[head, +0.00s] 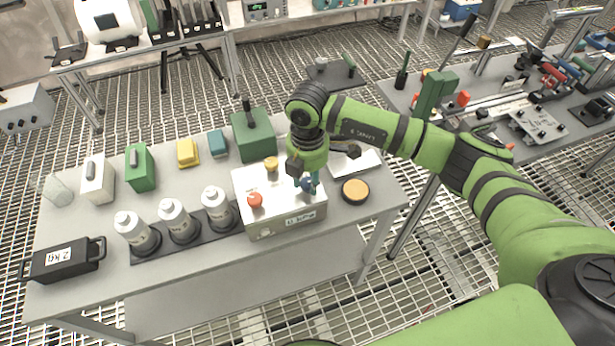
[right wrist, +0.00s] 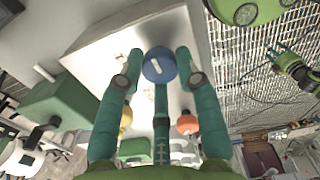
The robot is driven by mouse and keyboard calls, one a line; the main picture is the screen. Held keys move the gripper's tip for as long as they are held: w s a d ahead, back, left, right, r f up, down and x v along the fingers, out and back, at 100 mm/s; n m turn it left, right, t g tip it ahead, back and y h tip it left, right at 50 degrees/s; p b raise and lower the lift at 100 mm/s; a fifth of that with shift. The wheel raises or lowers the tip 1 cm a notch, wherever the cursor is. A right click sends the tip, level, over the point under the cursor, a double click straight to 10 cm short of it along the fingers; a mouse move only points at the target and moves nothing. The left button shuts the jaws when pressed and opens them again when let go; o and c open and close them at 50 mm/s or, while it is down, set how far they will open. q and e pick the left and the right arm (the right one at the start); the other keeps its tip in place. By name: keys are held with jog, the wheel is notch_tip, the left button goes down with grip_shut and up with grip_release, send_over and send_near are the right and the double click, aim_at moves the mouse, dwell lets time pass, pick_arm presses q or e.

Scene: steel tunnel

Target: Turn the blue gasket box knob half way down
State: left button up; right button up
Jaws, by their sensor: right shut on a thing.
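The gasket box (head: 282,218) is a pale box with a label on its front, standing on the grey table. The blue knob (head: 307,186) is on its right side, partly hidden by my gripper. In the right wrist view, the blue knob (right wrist: 159,65) shows a short pale mark, slightly slanted. My right gripper (head: 306,180) is shut on the blue knob from above, its teal fingers around it. A red knob (head: 255,201) and a yellow knob (head: 271,164) are also on the box. My left gripper (right wrist: 279,59) shows small in the right wrist view, fingers spread, away from the box.
White bottles (head: 178,222) stand in a dark holder left of the box. A green box (head: 253,135) is behind it, and an orange-topped round tin (head: 355,190) is at its right. A black 2 kg weight (head: 66,262) lies at the far left.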

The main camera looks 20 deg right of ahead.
aim_at(308, 182)
dwell(0.3)
jog(key=o, duration=1.1)
jog(key=shift+o, duration=0.2)
notch_tip(308, 182, up, 12)
